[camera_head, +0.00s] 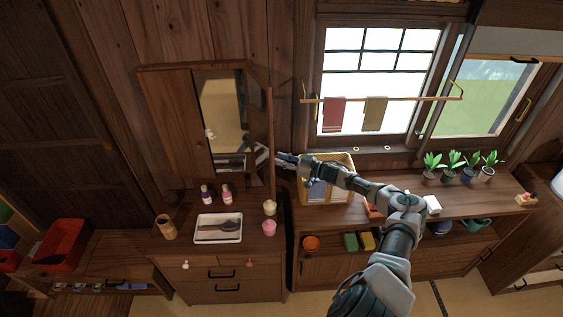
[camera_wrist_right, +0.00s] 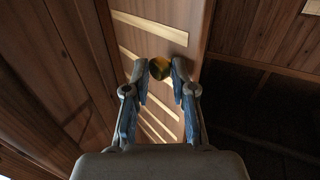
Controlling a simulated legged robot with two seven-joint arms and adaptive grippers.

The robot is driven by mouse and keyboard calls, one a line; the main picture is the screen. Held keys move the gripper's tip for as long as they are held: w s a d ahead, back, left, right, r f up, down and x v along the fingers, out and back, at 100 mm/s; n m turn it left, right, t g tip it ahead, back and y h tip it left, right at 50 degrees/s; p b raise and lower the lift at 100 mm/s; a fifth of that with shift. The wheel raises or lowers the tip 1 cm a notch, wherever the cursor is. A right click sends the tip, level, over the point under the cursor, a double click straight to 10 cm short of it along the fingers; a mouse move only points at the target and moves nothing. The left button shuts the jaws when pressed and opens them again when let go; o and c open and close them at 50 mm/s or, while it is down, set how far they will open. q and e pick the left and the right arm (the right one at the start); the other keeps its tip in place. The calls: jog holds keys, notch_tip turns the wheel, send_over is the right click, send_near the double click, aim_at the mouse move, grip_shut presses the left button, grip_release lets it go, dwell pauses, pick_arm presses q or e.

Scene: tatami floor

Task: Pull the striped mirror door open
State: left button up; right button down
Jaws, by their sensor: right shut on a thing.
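The striped mirror door (camera_wrist_right: 140,45) shows in the right wrist view as a wooden panel with pale slanting stripes. Its round golden knob (camera_wrist_right: 159,67) sits between the fingertips of my right gripper (camera_wrist_right: 160,74), which is shut on it. In the head view the right gripper (camera_head: 264,156) is at the right side of the mirror cabinet (camera_head: 172,115). There the right-hand door (camera_head: 269,125) shows as a narrow, nearly edge-on panel, standing out at an angle beside the mirror (camera_head: 221,110). Its stripes and knob cannot be made out there. My left gripper is out of view.
Two small bottles (camera_head: 206,194), a white tray (camera_head: 207,238) with a brush and a pink jar (camera_head: 269,228) stand on the dresser top below the cabinet. A towel rail (camera_head: 415,98) is on the window.

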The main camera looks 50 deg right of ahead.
jog(key=c, duration=1.4)
grip_release()
jog(key=shift+w+d+r, duration=0.25)
jog(key=shift+d+r, duration=0.1)
jog(key=shift+r, duration=0.25)
jog(key=o, duration=0.4)
jog(key=shift+w+f, duration=0.2)
jog(key=shift+w, duration=0.05)
jog(key=shift+o, duration=0.2)
jog(key=shift+w+f, duration=0.3)
jog(key=shift+w, duration=0.25)
jog(key=shift+s+a+r, duration=0.25)
jog(key=shift+a, duration=0.15)
jog(key=shift+d+f, duration=0.1)
jog(key=shift+d, duration=0.1)
jog(key=v, duration=1.2)
jog(key=shift+f, duration=0.25)
